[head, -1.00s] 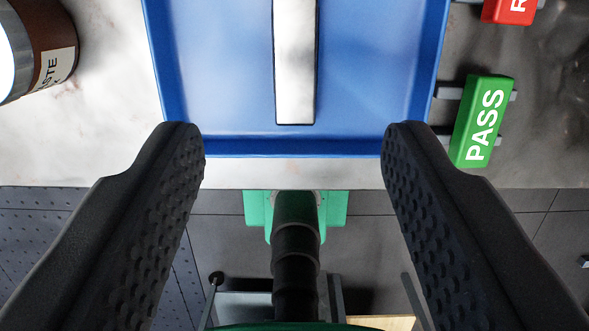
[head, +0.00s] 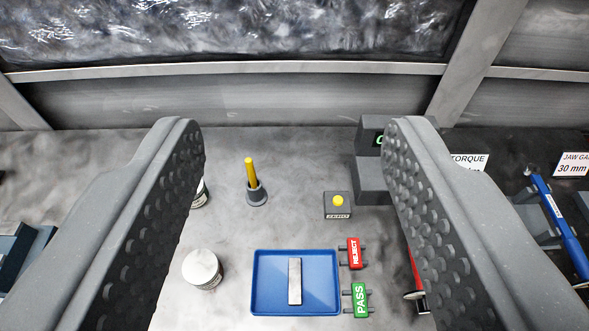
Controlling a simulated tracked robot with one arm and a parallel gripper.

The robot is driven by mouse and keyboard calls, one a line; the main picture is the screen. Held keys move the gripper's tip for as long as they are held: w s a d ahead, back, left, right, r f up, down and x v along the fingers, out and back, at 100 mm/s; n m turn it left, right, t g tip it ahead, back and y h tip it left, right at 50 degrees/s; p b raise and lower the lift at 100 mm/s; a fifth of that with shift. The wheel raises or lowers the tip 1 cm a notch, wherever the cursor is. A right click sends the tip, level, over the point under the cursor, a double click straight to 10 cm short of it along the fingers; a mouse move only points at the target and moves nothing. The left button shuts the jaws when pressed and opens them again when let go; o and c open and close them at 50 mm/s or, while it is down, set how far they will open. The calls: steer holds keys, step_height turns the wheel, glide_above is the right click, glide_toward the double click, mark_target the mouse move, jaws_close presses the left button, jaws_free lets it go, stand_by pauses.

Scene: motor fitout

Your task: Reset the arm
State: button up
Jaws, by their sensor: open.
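My gripper (head: 293,140) is open and empty, its two dark ridged fingers wide apart at the left and right of the head view. It is raised above the bench (head: 130,180), with nothing between the fingertips but the view of the bench and back wall. Below and beyond it, a blue tray (head: 331,298) lies on the bench near the bottom middle. A flat silver bar (head: 295,281) lies inside the tray, apart from my fingers.
Green PASS (head: 360,300) and red REJECT (head: 354,253) blocks stand right of the tray. A white-lidded jar (head: 202,268), a yellow-handled tool in a holder (head: 252,181), and a yellow-button box (head: 338,204) stand around it. A grey device (head: 371,180) and blue wrench (head: 560,228) are at right.

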steer(key=shift+s+r, duration=0.5)
steer(key=shift+r, duration=0.15)
step_height(320, 180, down, 4)
steer(key=b, duration=0.3)
steer(key=shift+r, duration=0.2)
stand_by(0.4)
